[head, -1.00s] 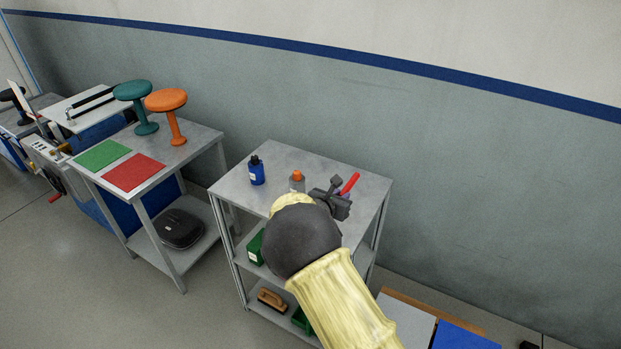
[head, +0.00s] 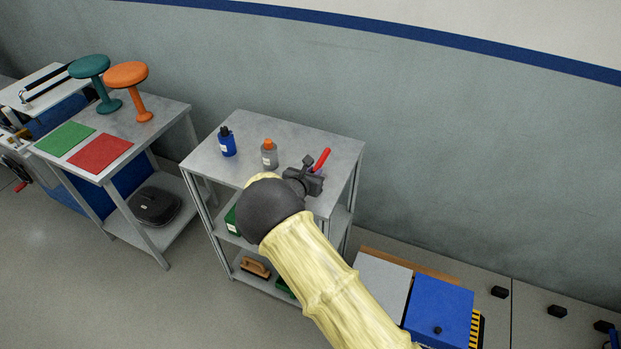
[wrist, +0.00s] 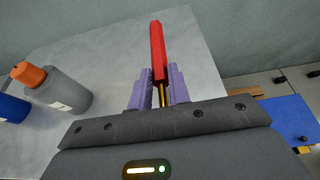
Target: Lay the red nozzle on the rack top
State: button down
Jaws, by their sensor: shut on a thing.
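The red nozzle (head: 322,158) is a slim red piece; in the wrist view (wrist: 158,50) it points away from my gripper, with a brass-coloured stem between the purple fingers. My gripper (head: 307,176) is shut on the nozzle, and its fingers also show in the wrist view (wrist: 160,90). The gripper is over the right part of the grey rack top (head: 290,130). I cannot tell whether the nozzle touches the top or is held above it. My arm hides the rack's near edge.
A blue bottle (head: 228,146) and a grey bottle with an orange cap (head: 269,158) stand on the rack top, left of my gripper. The top's back part is clear. A table with two stools (head: 127,75) is at left; a blue box (head: 440,312) is at lower right.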

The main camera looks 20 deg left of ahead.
jog(key=shift+f+p, duration=0.5)
jog(key=shift+f, duration=1.55)
jog(key=shift+f, duration=0.2)
jog(key=c, duration=1.3)
grip_release()
jog(key=shift+r, duration=0.15)
jog(key=b+v, duration=0.3)
jog(key=v, duration=0.9)
